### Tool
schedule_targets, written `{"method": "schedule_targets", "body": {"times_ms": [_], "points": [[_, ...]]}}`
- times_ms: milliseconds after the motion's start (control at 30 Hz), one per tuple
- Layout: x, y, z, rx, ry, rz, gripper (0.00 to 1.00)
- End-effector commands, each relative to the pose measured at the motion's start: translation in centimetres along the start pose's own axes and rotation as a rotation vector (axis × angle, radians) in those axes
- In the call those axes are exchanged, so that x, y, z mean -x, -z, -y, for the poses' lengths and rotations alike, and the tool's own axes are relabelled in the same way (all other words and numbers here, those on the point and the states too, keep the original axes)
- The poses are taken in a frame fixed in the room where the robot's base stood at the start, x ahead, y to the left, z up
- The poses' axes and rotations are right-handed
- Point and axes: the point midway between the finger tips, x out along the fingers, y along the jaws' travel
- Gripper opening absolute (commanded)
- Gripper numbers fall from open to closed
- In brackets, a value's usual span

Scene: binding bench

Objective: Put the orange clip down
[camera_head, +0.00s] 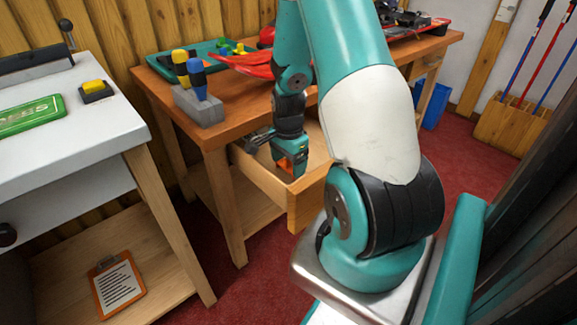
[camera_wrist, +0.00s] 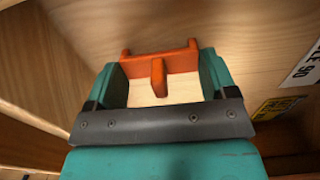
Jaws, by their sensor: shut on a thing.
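The orange clip (camera_wrist: 160,64) is between the fingers of my gripper (camera_wrist: 162,85) in the wrist view, with pale wood behind it. In the head view the clip (camera_head: 287,166) shows as a small orange shape at the end of my gripper (camera_head: 291,162). My gripper is shut on the clip and points down inside the open wooden drawer (camera_head: 306,207) of the bench. I cannot tell whether the clip touches the drawer floor.
The wooden bench (camera_head: 216,136) carries a grey block (camera_head: 197,106) with blue and yellow-topped tools, and a green tray (camera_head: 172,64). Drawer walls surround my gripper. Labels (camera_wrist: 278,107) show at the right of the wrist view. A white table (camera_head: 87,130) stands left.

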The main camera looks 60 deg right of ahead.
Motion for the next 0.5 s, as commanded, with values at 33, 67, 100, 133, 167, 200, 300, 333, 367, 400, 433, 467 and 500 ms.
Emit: {"method": "schedule_targets", "body": {"times_ms": [33,67,100,133,167,200,300,333,367,400,433,467,500], "points": [[-0.63,0.0,-0.01,0.0,-0.001,0.0,0.54],[-0.68,0.0,0.0,0.0,0.0,0.0,0.54],[-0.62,0.01,0.02,0.0,0.001,0.0,0.54],[-0.56,0.01,0.02,0.0,0.001,0.0,0.54],[-0.53,0.02,0.03,0.0,0.001,0.0,0.54],[-0.52,0.02,0.02,0.0,0.001,0.0,0.54],[-0.61,0.01,0.01,0.0,0.001,0.0,0.54],[-0.72,0.01,0.01,0.0,0.0,0.0,0.54],[-0.83,0.01,0.0,0.0,0.0,0.0,0.54],[-0.89,0.01,0.01,0.0,0.0,0.0,0.8],[-0.82,0.01,0.01,0.0,0.001,0.0,0.87],[-0.81,0.01,0.01,0.0,0.001,0.0,0.94],[-0.8,0.01,0.01,0.0,0.001,0.0,1.0]]}}
